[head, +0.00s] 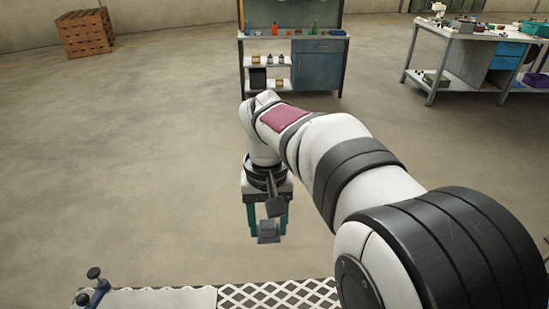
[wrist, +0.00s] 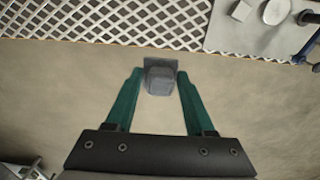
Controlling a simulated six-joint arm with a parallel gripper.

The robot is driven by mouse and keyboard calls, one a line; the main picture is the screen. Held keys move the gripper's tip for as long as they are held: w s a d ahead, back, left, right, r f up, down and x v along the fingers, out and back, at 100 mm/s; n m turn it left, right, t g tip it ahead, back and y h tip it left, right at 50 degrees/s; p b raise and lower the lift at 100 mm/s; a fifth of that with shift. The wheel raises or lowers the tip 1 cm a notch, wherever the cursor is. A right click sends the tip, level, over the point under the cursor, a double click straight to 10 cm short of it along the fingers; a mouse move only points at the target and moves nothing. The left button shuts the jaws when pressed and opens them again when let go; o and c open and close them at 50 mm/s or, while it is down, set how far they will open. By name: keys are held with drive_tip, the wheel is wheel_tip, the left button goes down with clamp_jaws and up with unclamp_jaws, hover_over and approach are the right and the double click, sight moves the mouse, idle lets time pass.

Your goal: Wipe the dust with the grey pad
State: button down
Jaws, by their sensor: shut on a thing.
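My gripper (head: 268,222) has teal fingers and is shut on the grey pad (head: 269,238). In the wrist view the pad (wrist: 160,80) sits between the fingertips of my gripper (wrist: 157,82), a grey block with a wider, darker flat part at its far side. The pad is held in the air, with bare floor behind it in both views. It appears beyond the edge of the work surface, not touching it. I cannot make out any dust in either view.
A white lattice surface (head: 280,297) lies at the bottom, joined to a plain pale panel (head: 170,300). Workbenches (head: 318,63) stand far back.

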drive_tip(key=s+a+f, duration=0.4)
drive_tip(key=a+f, duration=0.1)
drive_tip(key=a, duration=0.5)
drive_tip(key=s+a+f, duration=0.4)
drive_tip(key=a+f, duration=0.1)
drive_tip(key=a, duration=0.4)
drive_tip(key=s+a+f, duration=0.4)
drive_tip(key=a+f, duration=0.1)
drive_tip(key=a, duration=0.5)
drive_tip(key=shift+w+d+f, duration=0.1)
drive_tip(key=shift+w+f, duration=0.05)
drive_tip(key=shift+f, duration=1.35)
drive_tip(key=shift+w+d+f, duration=0.1)
drive_tip(key=shift+f, duration=1.4)
drive_tip(key=shift+a+f, duration=0.35)
drive_tip(key=shift+f, duration=0.35)
drive_tip(key=shift+a, duration=1.65)
drive_tip(key=shift+d, duration=2)
wheel_tip(320, 180, up, 8)
